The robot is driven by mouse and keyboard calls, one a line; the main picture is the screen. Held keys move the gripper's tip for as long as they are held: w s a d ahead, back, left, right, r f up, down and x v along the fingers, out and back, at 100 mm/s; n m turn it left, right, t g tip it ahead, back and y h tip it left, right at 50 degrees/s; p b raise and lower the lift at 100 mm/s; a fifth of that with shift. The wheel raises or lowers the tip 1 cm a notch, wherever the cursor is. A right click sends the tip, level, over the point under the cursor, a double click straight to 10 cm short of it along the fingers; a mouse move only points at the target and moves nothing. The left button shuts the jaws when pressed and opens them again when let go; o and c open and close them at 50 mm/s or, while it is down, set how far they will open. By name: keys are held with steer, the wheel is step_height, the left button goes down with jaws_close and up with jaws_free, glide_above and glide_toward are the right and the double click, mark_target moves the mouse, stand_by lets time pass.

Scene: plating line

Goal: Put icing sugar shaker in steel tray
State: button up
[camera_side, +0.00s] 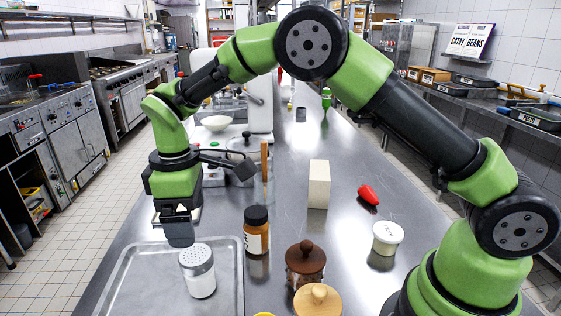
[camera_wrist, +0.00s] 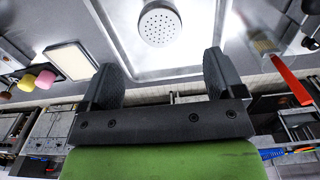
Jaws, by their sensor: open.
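The icing sugar shaker (camera_side: 201,280), white with a perforated steel lid, stands upright inside the steel tray (camera_side: 143,270) near its right side. In the wrist view the round holed lid (camera_wrist: 160,24) is seen from above, with the bright tray (camera_wrist: 202,42) around it. My gripper (camera_side: 180,238) is open and empty. It hangs just behind and slightly left of the shaker, near lid height. In the wrist view the two fingers (camera_wrist: 160,76) are spread apart, with the lid beyond their tips and nothing between them.
Right of the tray stand a brown jar with a black lid (camera_side: 256,230), a dark wooden-lidded jar (camera_side: 306,264), and a pale wooden lid (camera_side: 317,299). A cream block (camera_side: 319,185), red pepper (camera_side: 368,194) and white tub (camera_side: 387,237) stand farther right. The tray's left part is empty.

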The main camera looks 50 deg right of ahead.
steer(key=s+d+r+m+t+y, duration=0.1)
steer(key=s+d+r+m, duration=0.25)
steer(key=r, duration=0.35)
steer(key=s+d+r+m+t+y, duration=0.1)
steer(key=s+d+r+m+t, duration=0.2)
steer(key=r, duration=0.4)
steer(key=s+d+r+m+t, duration=0.1)
steer(key=s+d+m, duration=0.1)
steer(key=s, duration=0.6)
steer(key=s+d+m+t, duration=0.2)
steer(key=s+m, duration=0.2)
steer(key=s, duration=0.4)
steer(key=shift+s+d+r+m, duration=0.35)
steer(key=shift+d, duration=0.05)
